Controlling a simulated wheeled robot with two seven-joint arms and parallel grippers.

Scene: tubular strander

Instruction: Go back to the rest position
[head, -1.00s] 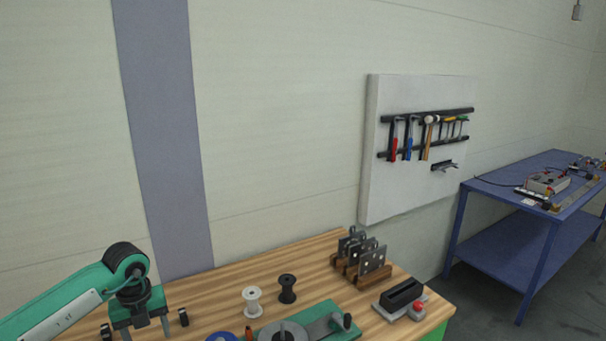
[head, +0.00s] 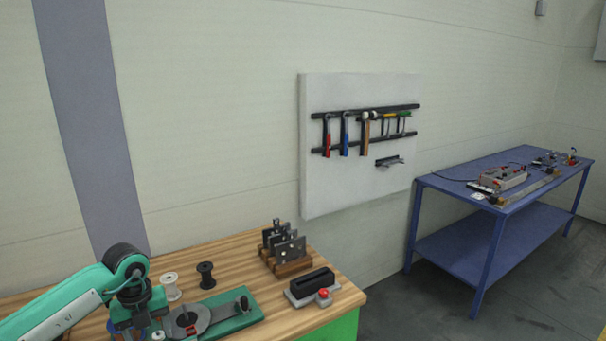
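My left arm comes in from the lower left in the head view. Its gripper (head: 136,326) hangs down over the left part of the wooden workbench (head: 226,272). The fingertips are mostly cut off or lost against the things below, so whether it is open or shut does not show. The green winding fixture with a grey disc (head: 188,320) lies just right of this gripper. I cannot tell whether they touch. My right arm and gripper are not in view.
White (head: 169,286) and black (head: 206,275) spools stand on the bench. A rack of plates (head: 285,252) and a black block with a red button (head: 323,294) are farther right. A tool board (head: 360,140) hangs on the wall. A blue table (head: 470,215) stands right, beyond open floor.

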